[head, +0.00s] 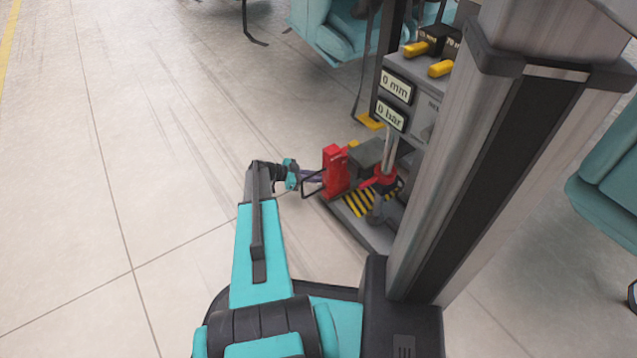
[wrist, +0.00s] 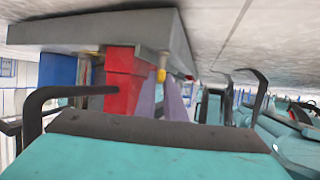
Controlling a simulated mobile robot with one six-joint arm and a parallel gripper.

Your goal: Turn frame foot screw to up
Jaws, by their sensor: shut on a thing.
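My gripper (head: 318,176) is low beside the machine's base, and the red block (head: 336,170) partly hides its fingers in the head view. In the wrist view its two purple fingers (wrist: 170,95) run close alongside the red block (wrist: 123,80). The fingers are shut, with a small yellow knob (wrist: 161,75) at their tips. A yellow piece (head: 353,144) also shows just behind the red block in the head view. I cannot tell for sure which part is the frame foot screw, nor which way it is turned.
The grey base (head: 366,229) carries a yellow-black striped patch and a red collar (head: 385,179) on a rod. Two displays (head: 391,114) read 0 mm and 0 bar. A black bar handle (head: 312,185) is close to my gripper. The floor to the left is clear.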

